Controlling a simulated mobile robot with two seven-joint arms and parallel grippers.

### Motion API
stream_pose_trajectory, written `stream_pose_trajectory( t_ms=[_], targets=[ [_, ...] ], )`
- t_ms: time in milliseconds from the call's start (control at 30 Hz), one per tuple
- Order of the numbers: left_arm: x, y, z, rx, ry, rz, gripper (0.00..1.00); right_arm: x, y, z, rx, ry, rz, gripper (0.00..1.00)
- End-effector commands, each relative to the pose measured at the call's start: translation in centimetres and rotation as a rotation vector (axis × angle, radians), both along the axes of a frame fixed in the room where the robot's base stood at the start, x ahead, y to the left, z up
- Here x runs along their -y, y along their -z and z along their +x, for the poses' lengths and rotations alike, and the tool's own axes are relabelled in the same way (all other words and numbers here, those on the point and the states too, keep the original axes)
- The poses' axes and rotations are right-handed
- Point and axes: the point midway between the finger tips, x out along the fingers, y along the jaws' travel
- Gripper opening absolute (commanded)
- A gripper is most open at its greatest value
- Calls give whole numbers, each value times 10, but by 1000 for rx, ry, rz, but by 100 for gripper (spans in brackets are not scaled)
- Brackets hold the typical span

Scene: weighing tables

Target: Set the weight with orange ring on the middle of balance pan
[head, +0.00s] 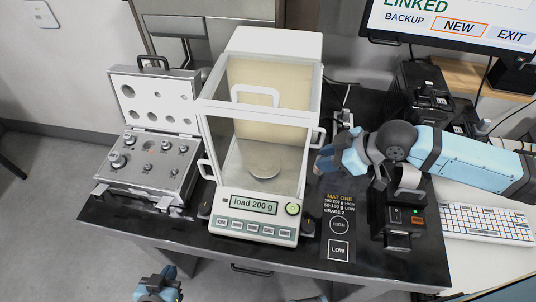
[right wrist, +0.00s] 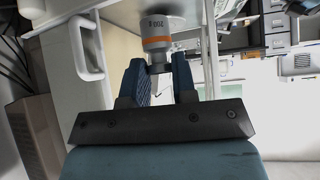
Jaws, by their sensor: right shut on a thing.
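The weight with orange ring (right wrist: 157,32) is a silver cylinder marked 200 g in the right wrist view. My right gripper (right wrist: 159,68) is shut on its narrow end. In the head view my right gripper (head: 324,161) is just right of the balance's glass case, and the weight is not clearly visible there. The round balance pan (head: 259,161) sits bare inside the balance (head: 258,230), whose display reads "load 200 g". My left gripper (head: 158,288) is low at the bottom edge, away from the table top; its jaw opening is unclear.
An open weight case (head: 137,190) with several silver weights stands left of the balance. A black mat (head: 338,222) marked HIGH and LOW lies right of it, beside a small black device (head: 397,222). The case's glass walls and handles border the pan.

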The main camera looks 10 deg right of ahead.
Motion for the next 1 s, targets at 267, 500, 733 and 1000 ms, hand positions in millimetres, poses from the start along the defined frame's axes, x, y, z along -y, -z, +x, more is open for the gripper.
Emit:
stream_pose_trajectory(
  t_ms=[267,500,733,1000],
  targets=[
    [-1,-6,0,1,1,5,0,-65,-3,41,2,-1,6,0],
    [-2,-7,-1,-4,0,7,0,-105,-2,66,-1,1,2,0],
    [-2,-9,-1,-2,0,7,0,-118,-2,75,1,1,2,0],
    [-1,-15,1,4,1,4,0,-120,33,76,-1,2,0,0]
  ],
)
